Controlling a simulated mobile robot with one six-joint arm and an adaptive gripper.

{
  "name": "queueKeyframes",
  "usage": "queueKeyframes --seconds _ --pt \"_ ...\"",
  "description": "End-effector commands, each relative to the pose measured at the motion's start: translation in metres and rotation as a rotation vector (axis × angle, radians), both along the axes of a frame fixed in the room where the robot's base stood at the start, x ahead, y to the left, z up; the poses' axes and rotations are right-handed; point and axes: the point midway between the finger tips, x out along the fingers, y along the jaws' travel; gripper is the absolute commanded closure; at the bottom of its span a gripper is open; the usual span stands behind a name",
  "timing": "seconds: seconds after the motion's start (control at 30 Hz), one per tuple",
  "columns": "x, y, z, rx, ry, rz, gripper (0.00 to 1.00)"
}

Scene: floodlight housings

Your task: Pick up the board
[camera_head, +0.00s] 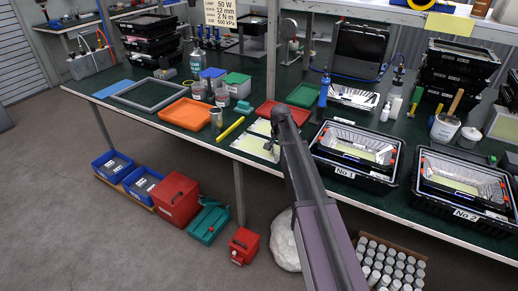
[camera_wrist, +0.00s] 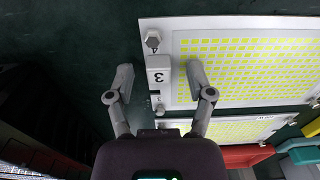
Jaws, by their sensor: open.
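A white board with a grid of yellow squares (camera_wrist: 240,62) lies flat on the dark green bench top in the wrist view. A white block marked 3 (camera_wrist: 159,73) sits at its left edge, with a bolt head near a 4 above it. A second similar board (camera_wrist: 237,129) lies beside it, lower in that view. My gripper (camera_wrist: 158,82) is open, its two fingers on either side of the block, with nothing held. I cannot tell whether the fingers touch the block. In the head view the board (camera_head: 250,149) lies near the bench's front edge, partly hidden by my arm.
An orange tray (camera_head: 188,114) and a yellow marker (camera_head: 230,130) lie left of the board. A red tray (camera_head: 283,112) and a blue bottle (camera_head: 323,92) stand behind. Black crates No.1 (camera_head: 345,172) and No.2 (camera_head: 462,214) with floodlight housings fill the right. A grey frame (camera_head: 148,94) lies left.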

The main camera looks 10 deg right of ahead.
Motion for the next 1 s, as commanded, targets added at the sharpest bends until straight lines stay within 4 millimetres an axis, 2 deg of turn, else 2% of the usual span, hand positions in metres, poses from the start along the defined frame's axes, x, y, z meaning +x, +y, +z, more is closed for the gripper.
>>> queueKeyframes --seconds 0.17,0.2,0.27,0.4,0.43,1.0 --pt "0.0 0.0001 0.0 0.0 0.0 0.0 0.31" --pt "0.0 0.0001 0.0 0.0 0.0 0.0 0.37" --pt "0.0 0.0002 0.0 0.0 0.0 0.0 0.55" --pt "0.0 0.0004 0.0 0.0 0.0 0.0 0.97" --pt "0.0 0.0004 0.0 0.0 0.0 0.0 1.0" --pt "0.0002 0.0007 0.0053 0.001 -0.001 0.001 1.0"
